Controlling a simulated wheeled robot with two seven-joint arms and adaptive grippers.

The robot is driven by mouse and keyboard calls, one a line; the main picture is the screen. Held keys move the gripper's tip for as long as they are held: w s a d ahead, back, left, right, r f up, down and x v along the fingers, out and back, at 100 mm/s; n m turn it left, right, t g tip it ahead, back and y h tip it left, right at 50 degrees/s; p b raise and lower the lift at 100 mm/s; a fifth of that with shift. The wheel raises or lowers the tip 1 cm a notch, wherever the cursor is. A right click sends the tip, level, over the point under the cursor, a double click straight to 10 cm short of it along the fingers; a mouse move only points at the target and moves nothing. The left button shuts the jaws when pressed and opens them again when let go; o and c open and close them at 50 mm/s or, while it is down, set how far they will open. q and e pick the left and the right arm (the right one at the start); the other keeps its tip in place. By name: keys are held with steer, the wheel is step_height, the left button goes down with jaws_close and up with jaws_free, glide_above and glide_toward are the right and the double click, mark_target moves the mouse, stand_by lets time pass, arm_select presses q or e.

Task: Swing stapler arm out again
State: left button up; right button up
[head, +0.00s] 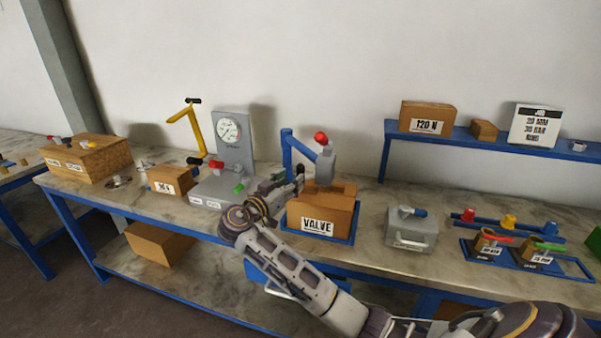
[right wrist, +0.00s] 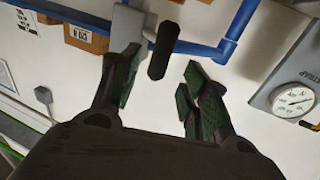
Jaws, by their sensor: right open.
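The stapler arm is a blue post and bar (head: 300,146) with a grey head (head: 326,165) and a red knob (head: 321,138). Its head stands over the open cardboard box marked VALVE (head: 318,222). My right gripper (head: 283,186) is open, just left of the head and above the box's left side. In the right wrist view its green-padded fingers (right wrist: 160,90) are spread. A black handle (right wrist: 163,50) beside the grey head (right wrist: 127,22) shows ahead of the gap between them; I cannot tell whether they touch it. The blue bar (right wrist: 210,50) runs behind. My left gripper is not in view.
A grey press with a round gauge (head: 229,130) and a yellow crank (head: 195,130) stand left of my gripper. A grey case (head: 411,230) and blue racks with small boxes stand right. A blue shelf (head: 470,140) hangs behind. My forearm crosses the bench's front edge.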

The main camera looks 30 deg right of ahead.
mark_target(298, 174)
steer(key=x, duration=0.5)
steer(key=shift+d+p, duration=0.15)
steer(key=shift+p, duration=0.2)
steer(key=shift+w+d, duration=0.2)
steer(key=shift+d, duration=0.1)
steer(key=shift+w+d, duration=0.1)
steer(key=shift+d, duration=0.15)
steer(key=shift+c, duration=0.9)
steer(key=c, duration=0.5)
jaws_close()
steer(key=shift+d, duration=0.2)
steer(key=shift+s+d+f+n+t+y+b, duration=0.1)
steer(key=shift+s+d+n+t+y+b, duration=0.15)
steer(key=shift+d, duration=0.2)
steer(key=shift+s+d+f+n+t+y+b, duration=0.1)
steer(key=shift+s+d+n+t, duration=0.05)
steer(key=shift+d+t, duration=0.3)
steer(key=shift+s+d, duration=0.2)
steer(key=shift+d, duration=0.45)
steer(key=shift+d+r+n+t+y, duration=0.15)
steer(key=shift+d+n+t+y, duration=0.05)
steer(key=shift+n+t+y, duration=0.1)
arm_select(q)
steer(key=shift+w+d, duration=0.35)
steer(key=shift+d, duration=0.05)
